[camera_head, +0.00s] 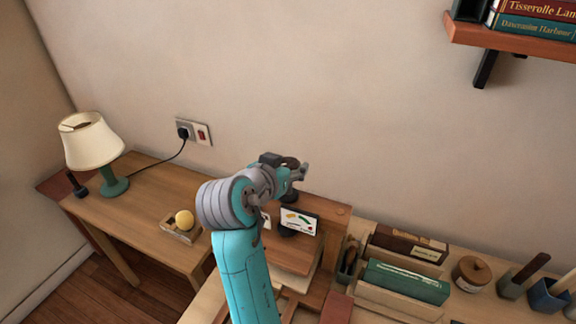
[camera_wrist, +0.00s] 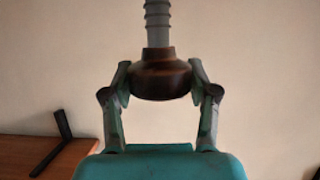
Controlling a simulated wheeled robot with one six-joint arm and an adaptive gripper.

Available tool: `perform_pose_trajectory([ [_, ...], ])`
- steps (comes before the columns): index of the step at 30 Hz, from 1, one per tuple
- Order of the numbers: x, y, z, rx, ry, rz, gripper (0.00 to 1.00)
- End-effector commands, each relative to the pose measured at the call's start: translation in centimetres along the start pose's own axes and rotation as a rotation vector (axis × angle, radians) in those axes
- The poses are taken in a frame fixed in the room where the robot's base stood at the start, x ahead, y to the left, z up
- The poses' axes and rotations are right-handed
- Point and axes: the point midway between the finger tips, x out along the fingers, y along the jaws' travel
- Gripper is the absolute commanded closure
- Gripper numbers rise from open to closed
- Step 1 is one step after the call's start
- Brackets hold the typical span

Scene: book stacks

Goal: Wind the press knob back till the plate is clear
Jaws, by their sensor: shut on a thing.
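The press knob (camera_wrist: 160,76) is a dark brown, rounded wooden knob in the middle of the wrist view. A grey threaded screw (camera_wrist: 158,22) runs from it to the top edge of that view. My gripper (camera_wrist: 160,84) is shut on the knob, one finger on each side. In the head view my gripper (camera_head: 295,171) is over the desk by the back wall, with the dark knob (camera_head: 289,162) between its fingers. My own arm and wrist hide most of the press below. I cannot make out the plate in either view.
A small card with coloured marks (camera_head: 299,221) stands just below my gripper. A cream lamp (camera_head: 92,142) and a small tray (camera_head: 181,229) with a yellow ball are to the left. Green box (camera_head: 406,281), round jar (camera_head: 472,273) and wall shelf (camera_head: 515,38) are to the right.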

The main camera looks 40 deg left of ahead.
Motion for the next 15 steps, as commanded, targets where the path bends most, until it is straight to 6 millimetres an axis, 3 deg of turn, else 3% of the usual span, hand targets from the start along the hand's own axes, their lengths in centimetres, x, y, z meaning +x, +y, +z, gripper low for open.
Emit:
perform_pose_trajectory([
  [15,0.21,0.34,0.14,-0.178,-0.003,-0.428,0.76],
])
